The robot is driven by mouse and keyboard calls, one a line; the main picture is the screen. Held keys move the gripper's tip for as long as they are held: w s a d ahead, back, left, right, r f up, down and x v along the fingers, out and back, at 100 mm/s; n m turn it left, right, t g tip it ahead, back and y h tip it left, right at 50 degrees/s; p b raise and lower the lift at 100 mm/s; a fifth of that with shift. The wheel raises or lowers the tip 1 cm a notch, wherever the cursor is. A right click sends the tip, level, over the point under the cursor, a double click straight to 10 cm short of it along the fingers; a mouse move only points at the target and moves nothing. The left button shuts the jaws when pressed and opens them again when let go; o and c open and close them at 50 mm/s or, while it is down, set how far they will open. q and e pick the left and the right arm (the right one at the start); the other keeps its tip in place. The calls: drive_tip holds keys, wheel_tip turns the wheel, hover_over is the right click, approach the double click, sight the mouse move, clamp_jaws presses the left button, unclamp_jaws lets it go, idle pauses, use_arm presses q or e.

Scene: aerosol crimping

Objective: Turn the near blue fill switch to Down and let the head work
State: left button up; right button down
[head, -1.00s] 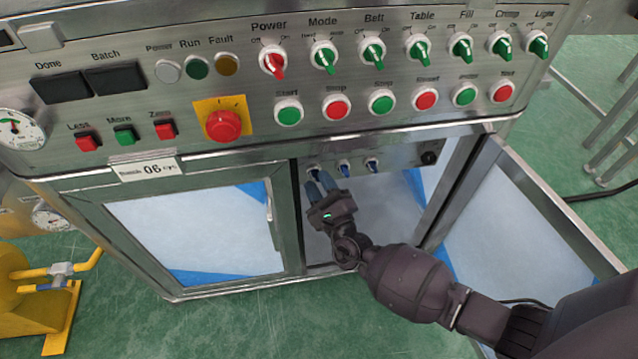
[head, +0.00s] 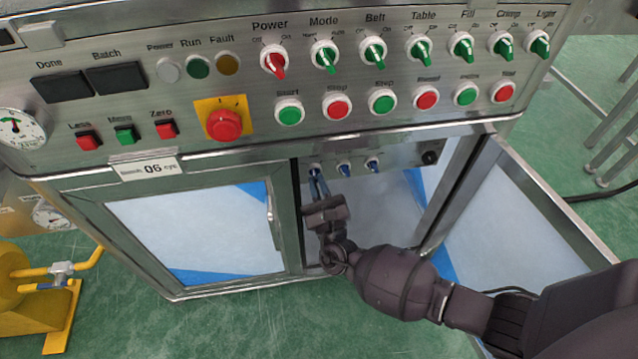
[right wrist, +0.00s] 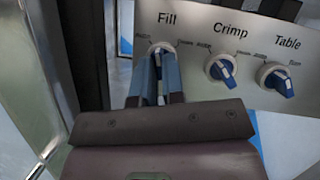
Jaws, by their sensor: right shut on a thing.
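The blue Fill switch is the leftmost of three small blue switches on the panel inside the open bay, and it shows in the right wrist view (right wrist: 158,52). My right gripper (head: 317,183) reaches up to it from below. In the right wrist view its two blue fingers (right wrist: 160,82) are shut on the switch knob, one on each side. The knob's white mark shows between the fingers and looks roughly upright. The position labels there are too small to read. My left gripper is not in view.
The blue Crimp switch (right wrist: 221,68) and Table switch (right wrist: 276,80) sit close to the right of Fill. An open door (head: 550,210) stands to the right of the bay. A closed glazed door (head: 190,230) is at the left. Green-handled switches and push buttons line the upper panel.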

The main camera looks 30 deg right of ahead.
idle(0.3)
drive_tip(key=c, duration=1.2)
unclamp_jaws()
drive_tip(key=p+v, duration=0.1)
drive_tip(key=v, duration=0.9)
drive_tip(key=shift+s+a+f, duration=0.1)
drive_tip(key=shift+s+f, duration=0.1)
drive_tip(key=shift+s, duration=0.15)
